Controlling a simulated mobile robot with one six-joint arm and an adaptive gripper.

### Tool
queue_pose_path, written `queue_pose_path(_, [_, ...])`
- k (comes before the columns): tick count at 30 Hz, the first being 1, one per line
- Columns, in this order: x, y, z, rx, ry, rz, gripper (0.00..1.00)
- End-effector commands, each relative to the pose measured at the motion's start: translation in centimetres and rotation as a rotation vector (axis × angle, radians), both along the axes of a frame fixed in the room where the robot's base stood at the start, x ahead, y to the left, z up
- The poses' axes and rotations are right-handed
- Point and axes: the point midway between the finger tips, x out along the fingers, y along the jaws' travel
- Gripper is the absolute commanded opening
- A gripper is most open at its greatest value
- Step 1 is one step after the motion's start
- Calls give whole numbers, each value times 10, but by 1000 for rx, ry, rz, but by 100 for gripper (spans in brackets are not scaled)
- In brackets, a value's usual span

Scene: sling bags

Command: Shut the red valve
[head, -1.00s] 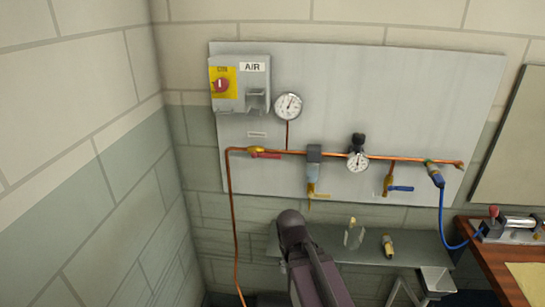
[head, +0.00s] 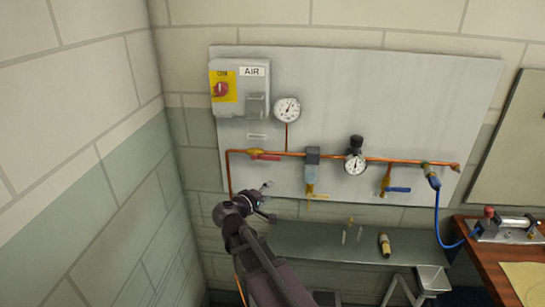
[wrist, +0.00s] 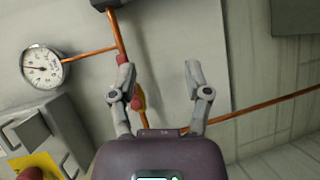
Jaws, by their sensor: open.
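The red valve has a long red handle (head: 266,157) lying roughly along the copper pipe, right of its brass body (head: 254,151), at the left of the panel. My gripper (head: 269,201) is below the valve in the head view, apart from it in that picture. In the wrist view my gripper (wrist: 160,68) is open, with nothing between its fingers. There the left finger crosses in front of the red handle (wrist: 121,58) and hides its middle. Whether that finger touches the handle cannot be told.
A grey AIR box (head: 239,89) with a red knob and a gauge (head: 287,109) are above the pipe. A filter (head: 311,172), a regulator gauge (head: 355,163) and a blue-handled valve (head: 397,189) are to the right. A shelf (head: 310,243) is below the panel.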

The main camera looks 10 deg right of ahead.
Motion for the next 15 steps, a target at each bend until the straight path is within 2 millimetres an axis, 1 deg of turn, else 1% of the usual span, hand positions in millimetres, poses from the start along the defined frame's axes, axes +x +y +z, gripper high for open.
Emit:
queue_pose_path(1, [6, 12, 11, -47, -19, 31, 63])
queue_pose_path(3, [12, 23, 24, -106, -44, 66, 63])
queue_pose_path(6, [16, 37, 37, -172, -69, 102, 63])
queue_pose_path(10, [19, 46, 45, -215, -86, 127, 63])
queue_pose_path(15, [20, 48, 47, -227, -91, 133, 63])
